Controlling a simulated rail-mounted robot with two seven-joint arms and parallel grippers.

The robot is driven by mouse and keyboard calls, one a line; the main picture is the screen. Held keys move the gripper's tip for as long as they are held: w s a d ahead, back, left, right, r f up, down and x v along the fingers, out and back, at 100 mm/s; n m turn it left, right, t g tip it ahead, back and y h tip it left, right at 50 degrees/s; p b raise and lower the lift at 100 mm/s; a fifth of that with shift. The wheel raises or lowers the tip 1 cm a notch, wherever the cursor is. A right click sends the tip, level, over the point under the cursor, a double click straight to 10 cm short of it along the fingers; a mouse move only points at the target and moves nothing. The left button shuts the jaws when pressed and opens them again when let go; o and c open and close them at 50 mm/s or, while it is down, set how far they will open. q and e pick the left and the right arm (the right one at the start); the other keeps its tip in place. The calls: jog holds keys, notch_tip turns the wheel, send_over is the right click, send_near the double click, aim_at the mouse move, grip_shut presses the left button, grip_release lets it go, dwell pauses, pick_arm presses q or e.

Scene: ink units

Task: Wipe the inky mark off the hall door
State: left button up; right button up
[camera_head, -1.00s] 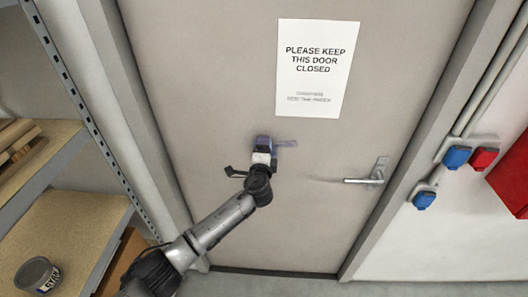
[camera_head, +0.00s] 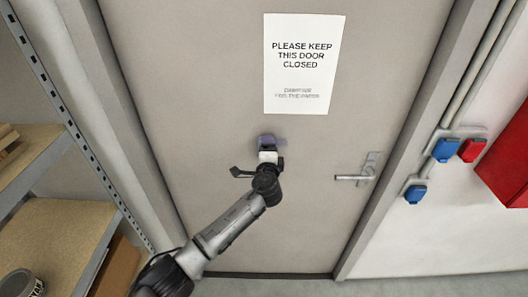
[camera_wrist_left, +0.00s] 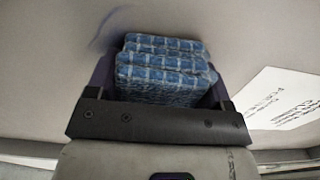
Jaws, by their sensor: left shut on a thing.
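The grey hall door (camera_head: 210,70) fills the middle of the head view, and a faint purple ink smear (camera_head: 279,138) shows around my left gripper (camera_head: 267,147). In the left wrist view a faint purplish smear (camera_wrist_left: 106,30) lies on the door to the left of a folded blue checked cloth (camera_wrist_left: 165,72). My left gripper is shut on this cloth and holds it up at the door, below the sign. The cloth hides the door behind it, and I cannot tell how firmly it touches. My right gripper is not in view.
A paper sign (camera_head: 300,85) hangs just above the gripper. A door handle (camera_head: 358,177) sticks out to the right. Metal shelving (camera_head: 60,150) with a tin (camera_head: 22,284) stands at left. Blue sockets (camera_head: 445,150) and a red box (camera_head: 505,165) are on the right wall.

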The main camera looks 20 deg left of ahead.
pick_arm(q)
jog(key=shift+w+d+f+b, duration=0.1)
jog(key=shift+w+d+b, duration=0.1)
jog(key=shift+d+b, duration=0.4)
jog(key=shift+w+d+r+b, duration=0.1)
jog(key=shift+w+d+b, duration=0.2)
jog(key=shift+d, duration=0.55)
jog(key=shift+w+d+f+b, duration=0.1)
jog(key=shift+d+b, duration=0.4)
jog(key=shift+d, duration=0.25)
jog(key=shift+w+d+b, duration=0.2)
jog(key=shift+d+b, duration=0.25)
jog(key=shift+d, duration=0.3)
jog(key=shift+w+d, duration=0.15)
jog(key=shift+d, duration=0.4)
jog(key=shift+r, duration=0.2)
jog(key=shift+s+r, duration=0.1)
jog(key=shift+s, duration=0.1)
jog(key=p, duration=0.5)
send_near(290, 144)
jog(key=shift+w+a, duration=0.3)
jog(key=shift+w, duration=0.25)
